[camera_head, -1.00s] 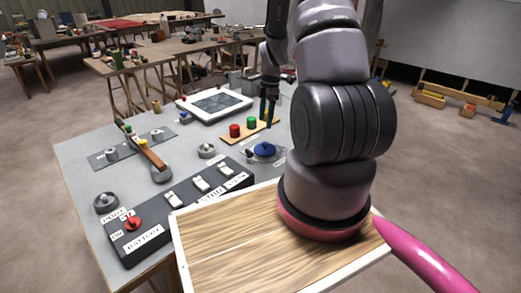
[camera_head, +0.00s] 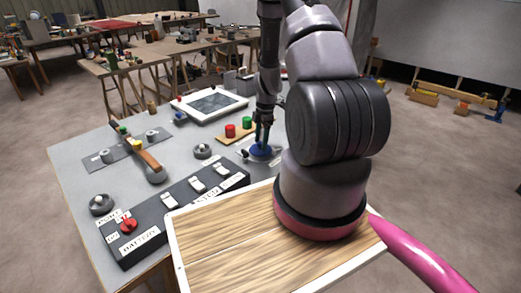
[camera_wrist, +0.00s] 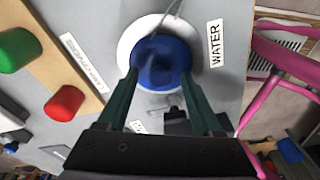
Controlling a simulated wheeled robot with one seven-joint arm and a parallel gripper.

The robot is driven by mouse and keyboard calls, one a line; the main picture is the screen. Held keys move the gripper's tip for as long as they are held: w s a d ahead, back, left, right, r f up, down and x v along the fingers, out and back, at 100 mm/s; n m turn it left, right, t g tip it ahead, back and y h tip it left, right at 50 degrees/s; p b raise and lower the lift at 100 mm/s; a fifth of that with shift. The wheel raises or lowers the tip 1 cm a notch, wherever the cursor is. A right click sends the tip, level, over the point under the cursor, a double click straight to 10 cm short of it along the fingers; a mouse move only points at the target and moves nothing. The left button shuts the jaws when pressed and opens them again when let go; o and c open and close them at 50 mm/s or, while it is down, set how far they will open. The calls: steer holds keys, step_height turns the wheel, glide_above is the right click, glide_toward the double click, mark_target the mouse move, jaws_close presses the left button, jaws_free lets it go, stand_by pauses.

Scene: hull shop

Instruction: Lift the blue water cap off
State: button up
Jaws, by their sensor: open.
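The blue water cap (camera_wrist: 163,62) sits in a white ring on the grey table, beside a "WATER" label (camera_wrist: 215,44). It also shows in the head view (camera_head: 260,152), partly hidden by my gripper. My gripper (camera_wrist: 160,85) is open, with its two green fingers pointing down at the cap. In the wrist view the fingertips lie on either side of the cap's near part. In the head view my gripper (camera_head: 262,140) is right over the cap. I cannot tell whether the fingers touch it.
A red cap (camera_head: 230,131) and a green cap (camera_head: 247,123) stand on a wooden strip beside the blue cap. A black switch panel (camera_head: 175,215) with a red knob lies nearer. A white-framed panel (camera_head: 209,103) lies behind. A thin cord runs from the blue cap.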

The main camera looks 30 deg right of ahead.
jaws_close()
